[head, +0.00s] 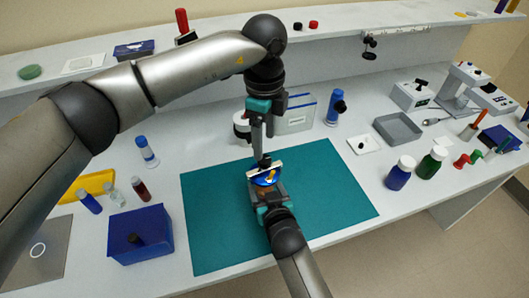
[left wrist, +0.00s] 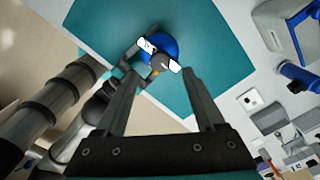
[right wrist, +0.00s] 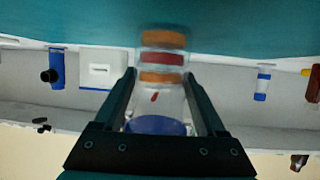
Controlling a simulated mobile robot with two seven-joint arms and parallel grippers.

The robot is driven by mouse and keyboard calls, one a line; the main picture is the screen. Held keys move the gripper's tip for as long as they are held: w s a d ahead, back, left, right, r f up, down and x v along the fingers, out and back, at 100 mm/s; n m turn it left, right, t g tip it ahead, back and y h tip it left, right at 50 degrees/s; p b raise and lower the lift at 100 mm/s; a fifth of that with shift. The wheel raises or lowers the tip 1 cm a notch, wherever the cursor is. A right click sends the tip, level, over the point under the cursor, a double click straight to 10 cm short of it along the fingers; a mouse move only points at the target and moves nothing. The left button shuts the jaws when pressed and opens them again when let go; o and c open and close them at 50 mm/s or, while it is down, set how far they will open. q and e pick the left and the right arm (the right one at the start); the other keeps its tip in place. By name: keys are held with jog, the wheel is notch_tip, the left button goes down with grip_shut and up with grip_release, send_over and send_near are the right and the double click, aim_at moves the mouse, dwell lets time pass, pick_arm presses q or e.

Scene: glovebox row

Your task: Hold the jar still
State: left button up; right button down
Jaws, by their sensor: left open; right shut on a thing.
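The jar has a blue lid (head: 263,181) and stands over the teal mat in the head view. A dark bar with white ends (left wrist: 175,66) lies across the lid in the left wrist view. In the right wrist view the jar (right wrist: 160,97) is clear, with orange and red bands and a blue round end. My right gripper (right wrist: 160,85) is shut on the jar's sides. My left gripper (head: 264,160) is open just above the lid; in the left wrist view its fingers (left wrist: 161,73) are spread, with the lid beyond them. Whether they touch it is unclear.
The teal mat (head: 330,195) is clear around the jar. A blue box (head: 140,233) and small vials stand at left. Blue (head: 400,172) and green-bodied (head: 431,162) bottles stand at right. A grey tray (head: 398,129) and a white box (head: 296,118) are behind.

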aim_at(265, 158)
pick_arm(q)
notch_tip(265, 158, down, 5)
jog(key=shift+f, duration=0.15)
grip_shut()
dwell(0.7)
